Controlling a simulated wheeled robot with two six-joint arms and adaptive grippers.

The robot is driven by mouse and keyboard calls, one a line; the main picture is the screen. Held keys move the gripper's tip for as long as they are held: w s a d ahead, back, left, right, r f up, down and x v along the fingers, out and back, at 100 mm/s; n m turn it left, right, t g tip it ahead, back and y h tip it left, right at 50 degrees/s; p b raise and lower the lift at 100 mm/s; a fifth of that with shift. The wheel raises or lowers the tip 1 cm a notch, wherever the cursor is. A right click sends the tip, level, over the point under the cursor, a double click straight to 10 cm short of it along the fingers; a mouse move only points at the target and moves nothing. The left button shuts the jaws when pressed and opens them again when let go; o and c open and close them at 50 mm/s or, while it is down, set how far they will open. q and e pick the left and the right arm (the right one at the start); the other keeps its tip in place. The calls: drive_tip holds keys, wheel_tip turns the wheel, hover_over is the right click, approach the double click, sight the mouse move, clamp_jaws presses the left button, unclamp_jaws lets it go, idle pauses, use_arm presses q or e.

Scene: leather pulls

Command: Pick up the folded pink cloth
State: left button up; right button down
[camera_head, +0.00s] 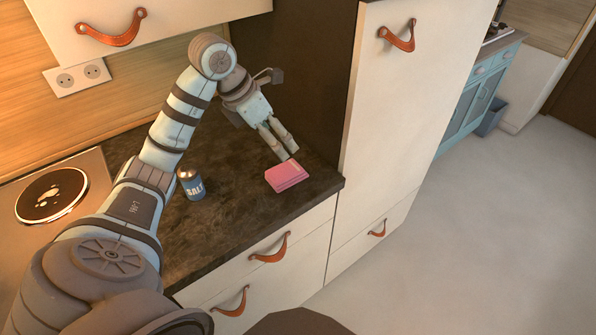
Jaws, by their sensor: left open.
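The folded pink cloth (287,177) lies flat on the dark countertop (235,225), near its front right corner. My left gripper (287,156) is open and points down at the cloth from behind. Its fingertips are at the cloth's far edge in the picture; I cannot tell whether they touch it. No cloth shows between the fingers. My right gripper is not in view.
A blue salt shaker (194,187) stands on the counter left of the cloth, near my left arm. A tall cream cabinet (400,100) rises just right of the counter.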

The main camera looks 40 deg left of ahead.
use_arm(q)
drive_tip(key=a+f, duration=0.1)
drive_tip(key=a, duration=0.1)
drive_tip(key=b, duration=0.5)
approach(285, 170)
drive_tip(key=shift+w+d+f+y, duration=0.2)
drive_tip(key=shift+d+f, duration=0.2)
drive_tip(key=shift+f, duration=0.2)
drive_tip(key=shift+w+d+f+y, duration=0.1)
drive_tip(key=shift+w+d+f, duration=0.15)
drive_tip(key=shift+d+f, duration=0.3)
drive_tip(key=w+f+b, duration=0.2)
drive_tip(key=f, duration=0.1)
drive_tip(key=shift+a+f+b, duration=0.15)
drive_tip(key=shift+b, duration=0.25)
drive_tip(key=shift+x, duration=1.25)
drive_tip(key=shift+a+f, duration=0.1)
drive_tip(key=shift+f, duration=0.15)
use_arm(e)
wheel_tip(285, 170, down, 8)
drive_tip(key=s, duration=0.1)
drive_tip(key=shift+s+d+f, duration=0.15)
use_arm(q)
drive_tip(key=shift+f, duration=0.25)
drive_tip(key=c, duration=1.2)
